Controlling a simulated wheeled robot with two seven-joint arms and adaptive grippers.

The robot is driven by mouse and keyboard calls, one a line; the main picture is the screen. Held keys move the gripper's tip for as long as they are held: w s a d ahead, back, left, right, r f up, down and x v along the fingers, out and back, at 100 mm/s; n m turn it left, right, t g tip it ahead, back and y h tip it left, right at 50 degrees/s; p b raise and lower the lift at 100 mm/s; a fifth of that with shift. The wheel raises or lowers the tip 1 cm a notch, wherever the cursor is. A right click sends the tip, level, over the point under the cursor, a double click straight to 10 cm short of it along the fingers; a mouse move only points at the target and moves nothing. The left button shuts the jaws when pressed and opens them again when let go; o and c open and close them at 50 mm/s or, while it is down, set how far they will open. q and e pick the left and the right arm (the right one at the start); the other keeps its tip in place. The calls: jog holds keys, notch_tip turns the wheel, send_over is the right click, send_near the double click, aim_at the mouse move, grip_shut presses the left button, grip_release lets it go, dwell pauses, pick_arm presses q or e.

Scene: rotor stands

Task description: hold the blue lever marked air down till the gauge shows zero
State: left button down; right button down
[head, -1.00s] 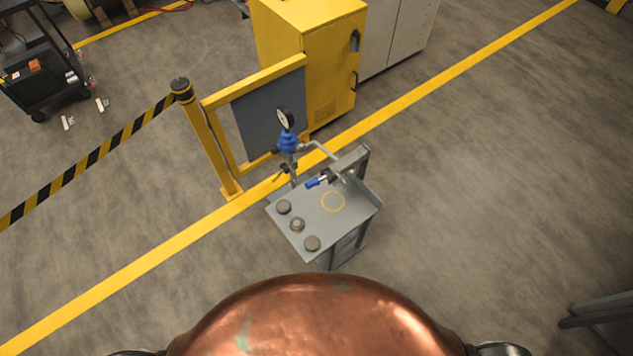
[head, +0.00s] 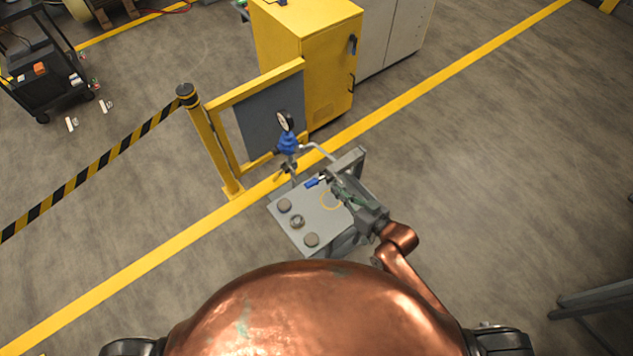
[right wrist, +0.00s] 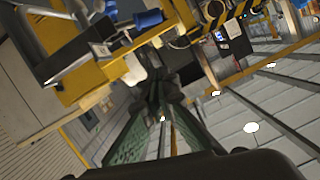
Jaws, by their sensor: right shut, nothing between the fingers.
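The blue lever (head: 312,183) sticks out to the left from a grey fixture at the back of the small grey stand (head: 318,222). Its marking is too small to read. The round gauge (head: 285,121) stands upright on a blue fitting (head: 288,143) behind the stand; its reading is too small to tell. My right gripper (head: 338,186) is shut and empty over the stand, just right of the lever, with a gap seeming to remain. In the right wrist view its fingers (right wrist: 160,92) meet, and a blue handle (right wrist: 148,18) shows above them. My left gripper is not in view.
A bent pipe (head: 318,148) runs behind the lever. A yellow-framed barrier (head: 216,150) and yellow cabinet (head: 325,75) stand behind.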

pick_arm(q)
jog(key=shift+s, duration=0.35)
pick_arm(e)
jog(key=shift+w, duration=0.1)
send_over(317, 180)
jog(key=s, duration=0.2)
notch_tip(317, 180, down, 2)
jog(key=f, duration=0.1)
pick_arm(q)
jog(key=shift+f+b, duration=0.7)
pick_arm(e)
jog(key=shift+s+a+f, duration=0.1)
jog(key=shift+s+f, duration=0.1)
jog(key=shift+f, duration=0.65)
jog(key=shift+s+a+f, duration=0.1)
jog(key=shift+s+f, duration=0.05)
jog(key=shift+f, duration=0.65)
